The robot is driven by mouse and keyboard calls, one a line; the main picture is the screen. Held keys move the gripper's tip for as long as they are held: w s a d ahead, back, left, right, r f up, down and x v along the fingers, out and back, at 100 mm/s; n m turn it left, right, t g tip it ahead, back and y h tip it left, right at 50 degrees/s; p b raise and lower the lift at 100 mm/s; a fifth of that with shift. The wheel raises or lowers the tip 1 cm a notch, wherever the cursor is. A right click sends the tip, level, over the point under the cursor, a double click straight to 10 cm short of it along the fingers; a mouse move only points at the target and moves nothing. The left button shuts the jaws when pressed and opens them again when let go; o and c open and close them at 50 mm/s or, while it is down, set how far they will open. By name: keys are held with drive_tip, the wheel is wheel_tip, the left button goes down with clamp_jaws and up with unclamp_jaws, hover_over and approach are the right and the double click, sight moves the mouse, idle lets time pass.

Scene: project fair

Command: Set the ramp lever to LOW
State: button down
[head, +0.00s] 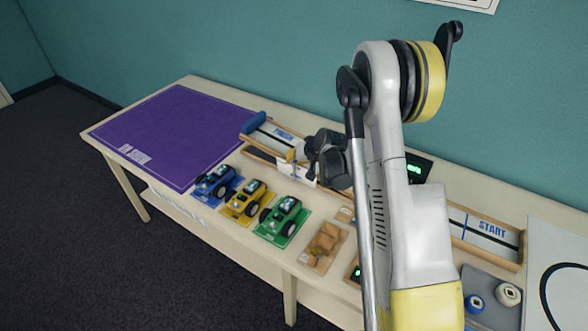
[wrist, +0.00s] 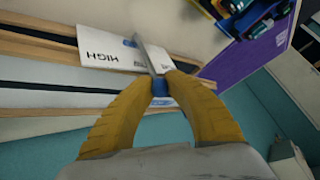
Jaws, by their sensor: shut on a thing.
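The ramp lever is a flat grey metal bar (wrist: 150,55) with a blue grip (wrist: 160,88) at its end. My gripper (wrist: 160,84) has its two yellow fingers shut on the blue grip. The bar crosses a white label plate (wrist: 108,54), which reads HIGH upside down in the wrist view; smaller marks beside the bar are not legible, and no LOW mark can be read. In the head view my gripper (head: 294,156) is at the front side of the wooden ramp (head: 270,136), above the white plate (head: 297,172). The lever itself is hard to make out there.
Blue (head: 217,182), yellow (head: 245,201) and green (head: 284,217) toy cars stand on the table in front of the ramp. A tray of wooden pieces (head: 324,247) lies to their right. A purple mat (head: 175,135) covers the left end. My arm hides the table's middle.

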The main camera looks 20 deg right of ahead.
drive_tip(key=shift+f, duration=0.2)
drive_tip(key=shift+w+r+t, duration=0.1)
drive_tip(key=shift+r+t, duration=0.1)
drive_tip(key=shift+t, duration=0.1)
drive_tip(key=c, duration=1.3)
unclamp_jaws()
drive_tip(key=v, duration=1.2)
drive_tip(key=shift+d, duration=0.15)
